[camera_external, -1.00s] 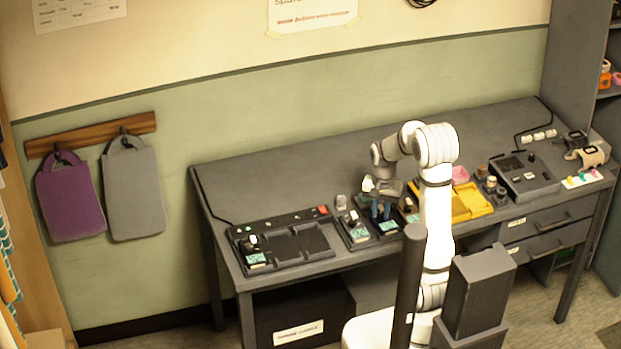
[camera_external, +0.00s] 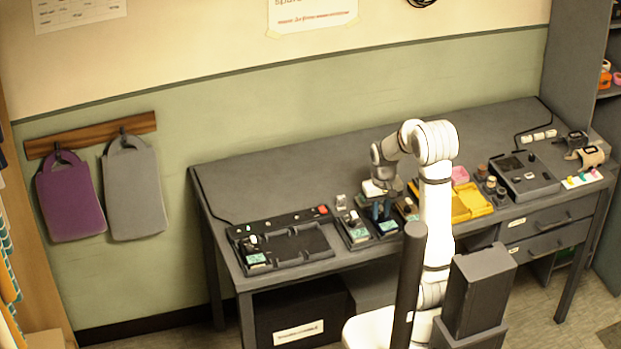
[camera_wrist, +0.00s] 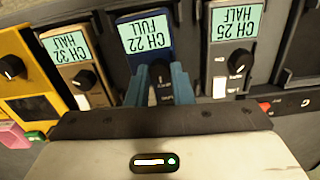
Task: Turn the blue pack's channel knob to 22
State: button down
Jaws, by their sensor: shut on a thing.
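The blue pack (camera_wrist: 150,55) stands in the middle of a row of packs in the wrist view. Its screen (camera_wrist: 146,38) reads CH 22 and FULL, upside down in this view. In the external view the blue pack (camera_external: 388,227) sits on the bench below my gripper (camera_external: 380,205). In the wrist view my gripper (camera_wrist: 162,88) has its two blue fingers on either side of the blue pack's dark channel knob (camera_wrist: 158,73). The jaws are shut on that knob, and the fingers hide part of it.
Beside it are a pack reading CH 32 HALF (camera_wrist: 72,60) and a dark pack reading CH 25 HALF (camera_wrist: 236,48). They stand close on both sides. A black charging tray (camera_external: 290,245) lies at the bench's left. Yellow trays (camera_external: 475,203) lie to the right.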

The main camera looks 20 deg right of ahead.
aim_at(380, 214)
dwell(0.3)
jog(key=c, duration=1.3)
grip_release()
jog(key=shift+o, duration=0.2)
notch_tip(380, 214, up, 7)
jog(key=shift+r+p, duration=0.1)
jog(key=shift+p, duration=0.35)
jog(key=shift+r, duration=0.3)
jog(key=s+a+r+t+p, duration=0.2)
jog(key=s+r+p, duration=0.3)
jog(key=s, duration=0.8)
notch_tip(380, 214, up, 3)
jog(key=shift+s+f+n+t, duration=0.15)
jog(key=shift+s+n+t, duration=0.1)
jog(key=shift+n+t, duration=0.05)
